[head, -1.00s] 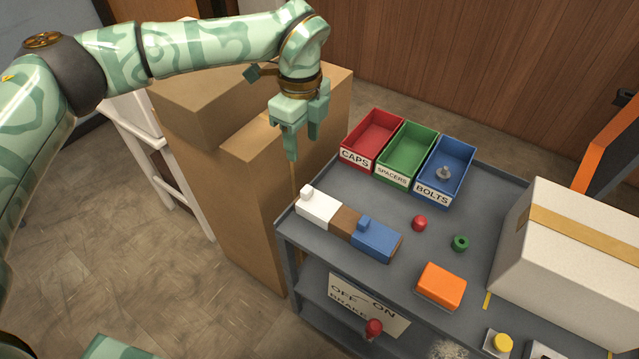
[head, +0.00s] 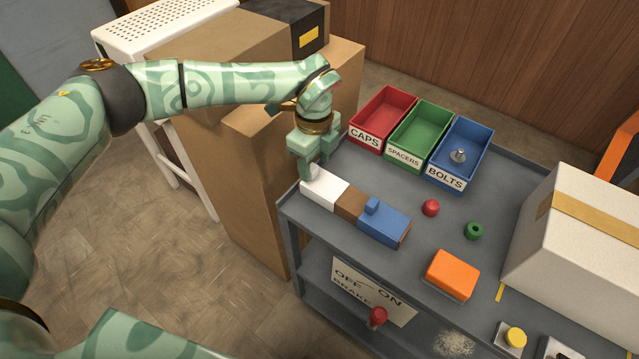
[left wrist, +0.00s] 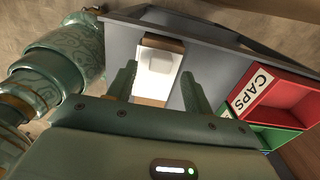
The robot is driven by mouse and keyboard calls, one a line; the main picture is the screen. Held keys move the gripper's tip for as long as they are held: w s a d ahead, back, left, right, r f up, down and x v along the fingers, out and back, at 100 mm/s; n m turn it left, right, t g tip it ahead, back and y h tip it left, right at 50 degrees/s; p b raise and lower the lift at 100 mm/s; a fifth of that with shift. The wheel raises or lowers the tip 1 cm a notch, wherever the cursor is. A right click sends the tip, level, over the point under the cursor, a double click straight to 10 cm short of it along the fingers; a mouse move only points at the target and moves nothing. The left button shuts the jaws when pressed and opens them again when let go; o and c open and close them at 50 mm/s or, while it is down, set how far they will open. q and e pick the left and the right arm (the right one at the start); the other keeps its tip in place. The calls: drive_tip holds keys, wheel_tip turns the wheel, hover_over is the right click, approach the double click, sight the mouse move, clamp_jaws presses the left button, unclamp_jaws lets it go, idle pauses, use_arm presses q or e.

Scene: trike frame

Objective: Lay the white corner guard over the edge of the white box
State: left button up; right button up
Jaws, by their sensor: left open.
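The white corner guard (head: 326,190) sits over the left end of a brown block (head: 350,204) on the grey cart. In the left wrist view the guard (left wrist: 158,62) and its raised knob show between the fingers. My left gripper (head: 310,174) is open, low over the guard's knob end, and hides part of it in the head view. In the left wrist view the left gripper (left wrist: 157,80) has one finger on each side of the guard. The white box (head: 590,235), with a tan tape strip, stands at the cart's right side. My right gripper is not in view.
A blue guard (head: 384,222) covers the block's other end. Red (head: 383,120), green (head: 420,137) and blue (head: 462,155) bins stand behind. A red cap (head: 431,208), green spacer (head: 474,231) and orange block (head: 452,275) lie between the block and box. Cardboard boxes (head: 260,190) stand left of the cart.

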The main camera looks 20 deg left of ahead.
use_arm(q)
drive_tip(key=shift+f, duration=0.9)
drive_tip(key=shift+r, duration=0.15)
drive_tip(key=shift+c, duration=0.9)
drive_tip(key=c, duration=0.9)
